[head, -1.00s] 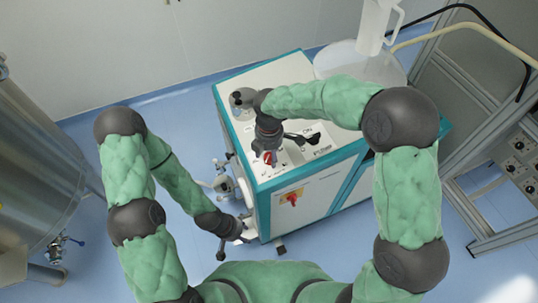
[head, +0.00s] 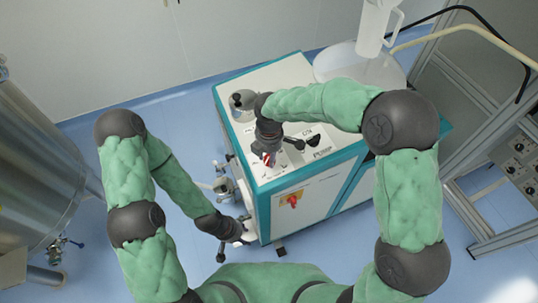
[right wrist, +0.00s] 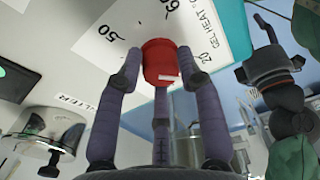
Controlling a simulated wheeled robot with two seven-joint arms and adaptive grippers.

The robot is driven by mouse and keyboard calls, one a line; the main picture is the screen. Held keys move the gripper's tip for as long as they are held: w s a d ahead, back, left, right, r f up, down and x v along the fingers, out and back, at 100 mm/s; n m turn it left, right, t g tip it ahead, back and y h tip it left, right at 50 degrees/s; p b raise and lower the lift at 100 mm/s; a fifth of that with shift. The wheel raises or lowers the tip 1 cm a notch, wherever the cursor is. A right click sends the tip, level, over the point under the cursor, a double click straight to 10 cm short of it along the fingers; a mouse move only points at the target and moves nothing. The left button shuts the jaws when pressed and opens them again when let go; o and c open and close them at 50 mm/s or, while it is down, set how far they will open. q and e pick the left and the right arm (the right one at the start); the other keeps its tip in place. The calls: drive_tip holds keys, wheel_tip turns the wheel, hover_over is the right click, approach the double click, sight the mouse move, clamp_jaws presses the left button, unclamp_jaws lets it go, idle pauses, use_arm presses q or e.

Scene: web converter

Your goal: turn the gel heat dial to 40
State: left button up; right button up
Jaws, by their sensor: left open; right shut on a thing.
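The red gel heat dial (right wrist: 160,60) sits between the fingers of my right gripper (right wrist: 158,78) in the right wrist view. The fingers are shut on it. A short white mark shows on the dial's near side. Printed numbers around it include 50, 60 and 20, beside a "GEL HEAT" label (right wrist: 198,78). I cannot read the exact setting. In the head view my right gripper (head: 267,156) points down at the panel top and mostly hides the dial. My left gripper (head: 243,230) is low beside the machine's left side, open and apart from the dial.
The white and teal machine (head: 312,190) has a red switch on a yellow plate (head: 293,200) on its front. A metal tank (head: 35,170) stands at left. A rack with knobs (head: 515,150) stands at right. A white jug (head: 375,28) is at the back.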

drive_tip(key=m, duration=0.3)
drive_tip(key=shift+s, duration=0.15)
drive_tip(key=m, duration=0.2)
drive_tip(key=shift+f+m+t+b, duration=0.15)
drive_tip(key=shift+m+t+b, duration=0.15)
drive_tip(key=shift+t+b, duration=0.1)
drive_tip(key=m+b, duration=0.1)
drive_tip(key=m, duration=0.2)
drive_tip(key=shift+s+m+t, duration=0.1)
drive_tip(key=shift+m+t, duration=0.2)
drive_tip(key=m+b, duration=0.2)
drive_tip(key=shift+a+m, duration=0.1)
drive_tip(key=shift+m, duration=0.3)
drive_tip(key=m+b, duration=0.2)
drive_tip(key=m, duration=0.1)
drive_tip(key=shift+f+m+t+h, duration=0.1)
drive_tip(key=shift+m+t+h, duration=0.2)
drive_tip(key=shift+h, duration=0.1)
drive_tip(key=m+b, duration=0.2)
drive_tip(key=m, duration=0.1)
drive_tip(key=shift+m, duration=0.3)
drive_tip(key=m+h+b, duration=0.1)
drive_tip(key=m, duration=0.2)
drive_tip(key=shift+a, duration=0.1)
drive_tip(key=shift+m+h+b, duration=0.3)
drive_tip(key=shift+m+b, duration=0.4)
drive_tip(key=shift+m, duration=1.1)
